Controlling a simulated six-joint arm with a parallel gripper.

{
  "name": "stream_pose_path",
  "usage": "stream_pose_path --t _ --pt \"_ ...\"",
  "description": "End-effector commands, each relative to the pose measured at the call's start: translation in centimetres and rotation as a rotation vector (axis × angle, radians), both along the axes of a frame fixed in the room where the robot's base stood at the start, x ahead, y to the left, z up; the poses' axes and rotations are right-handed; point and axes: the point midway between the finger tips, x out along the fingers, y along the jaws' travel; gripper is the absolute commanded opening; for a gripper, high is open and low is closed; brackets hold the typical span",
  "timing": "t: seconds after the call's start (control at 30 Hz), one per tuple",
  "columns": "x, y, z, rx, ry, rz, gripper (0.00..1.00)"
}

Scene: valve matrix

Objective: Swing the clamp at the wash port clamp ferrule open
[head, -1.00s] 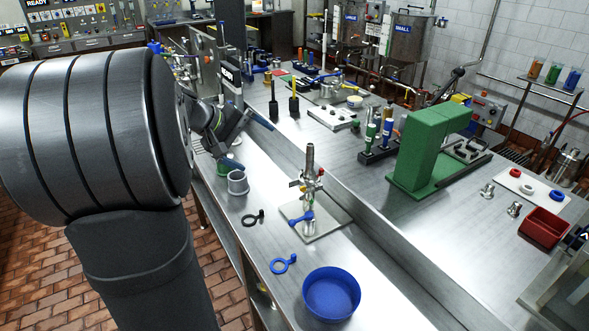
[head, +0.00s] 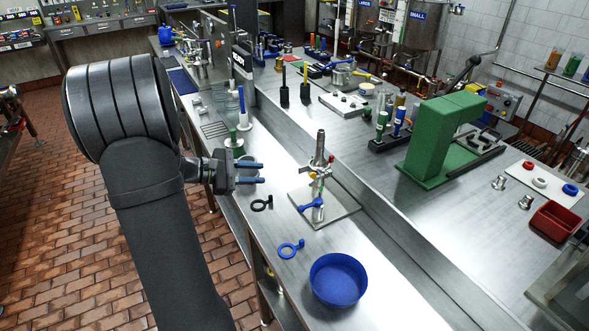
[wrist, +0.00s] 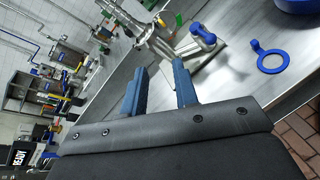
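A steel upright fitting (head: 319,165) stands on a square plate (head: 341,209) on the bench, with small yellow and red parts. In the wrist view my gripper (wrist: 158,84) is open and empty.
A loose blue ring (head: 290,249), a black ring (head: 262,203) and a blue bowl (head: 338,280) lie on the near bench. A raised ledge runs behind the fitting. A green block frame (head: 437,142) stands farther right. Bench between gripper and fitting is clear.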

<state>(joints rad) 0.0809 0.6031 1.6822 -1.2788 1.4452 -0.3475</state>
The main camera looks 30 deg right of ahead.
Motion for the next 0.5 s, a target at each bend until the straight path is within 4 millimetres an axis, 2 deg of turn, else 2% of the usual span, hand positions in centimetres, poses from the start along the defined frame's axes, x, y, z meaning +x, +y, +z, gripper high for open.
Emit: stream_pose_path --t 0.03,0.2,0.37,0.5 --pt "0.1 0.8 -1.6 -0.047 0.122 0.055 0.27" --pt "0.5 2.8 -4.3 -0.187 0.418 0.194 0.27" --pt "0.8 3.6 -5.3 -0.246 0.529 0.247 0.27" --pt "0.8 2.7 -5.3 -0.253 0.54 0.25 0.27"
